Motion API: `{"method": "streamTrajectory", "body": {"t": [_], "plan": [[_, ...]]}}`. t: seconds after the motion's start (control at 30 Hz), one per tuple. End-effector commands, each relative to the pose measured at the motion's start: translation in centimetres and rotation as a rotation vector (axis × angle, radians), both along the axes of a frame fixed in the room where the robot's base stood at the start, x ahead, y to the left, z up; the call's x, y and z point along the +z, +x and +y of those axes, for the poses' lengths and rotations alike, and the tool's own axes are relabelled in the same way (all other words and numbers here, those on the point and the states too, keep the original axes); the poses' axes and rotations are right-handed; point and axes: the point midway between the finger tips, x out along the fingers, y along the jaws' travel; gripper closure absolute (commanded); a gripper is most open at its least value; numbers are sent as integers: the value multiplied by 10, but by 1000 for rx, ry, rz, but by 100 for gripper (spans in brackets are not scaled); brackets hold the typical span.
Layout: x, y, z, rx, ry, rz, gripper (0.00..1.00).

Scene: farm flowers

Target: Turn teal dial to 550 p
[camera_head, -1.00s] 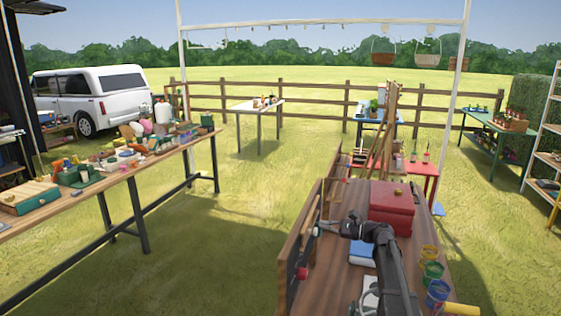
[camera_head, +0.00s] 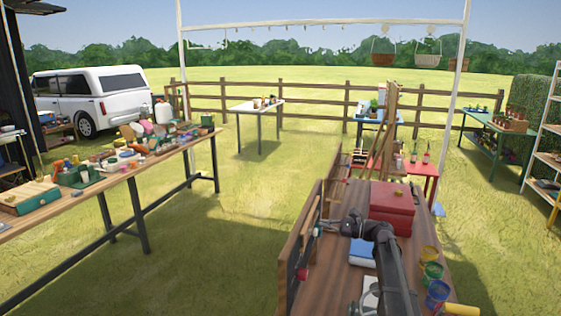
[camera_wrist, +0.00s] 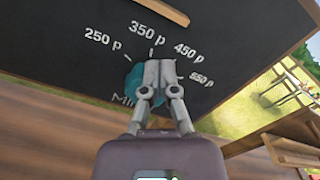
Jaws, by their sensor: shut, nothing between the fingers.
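The teal dial (camera_wrist: 132,82) is on a dark upright board (camera_wrist: 75,45) in the wrist view. The board has white marks reading 250 p, 350 p, 450 p and 550 p (camera_wrist: 202,81) in an arc around the dial. My gripper (camera_wrist: 160,66) is shut, with its fingertips in front of the dial and hiding much of it. The dial's pointer is hidden, so its setting cannot be told. In the head view my gripper (camera_head: 322,228) is at the board on the table's left edge, and the dial cannot be made out.
The wooden table (camera_head: 335,285) carries a red box (camera_head: 391,205), a blue-and-white item (camera_head: 362,253) and several paint pots (camera_head: 432,271) on the right. A red knob (camera_head: 302,273) is on the board nearer the camera. Grass lies left of the table.

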Motion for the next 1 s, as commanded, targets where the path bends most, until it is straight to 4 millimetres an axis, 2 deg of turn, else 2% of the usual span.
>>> {"method": "streamTrajectory", "body": {"t": [0.3,0.77,1.0], "plan": [[7,0,0,-1,-2,1,100],[8,-1,-1,-1,-1,0,100],[8,-5,-14,-1,-1,0,100]]}}
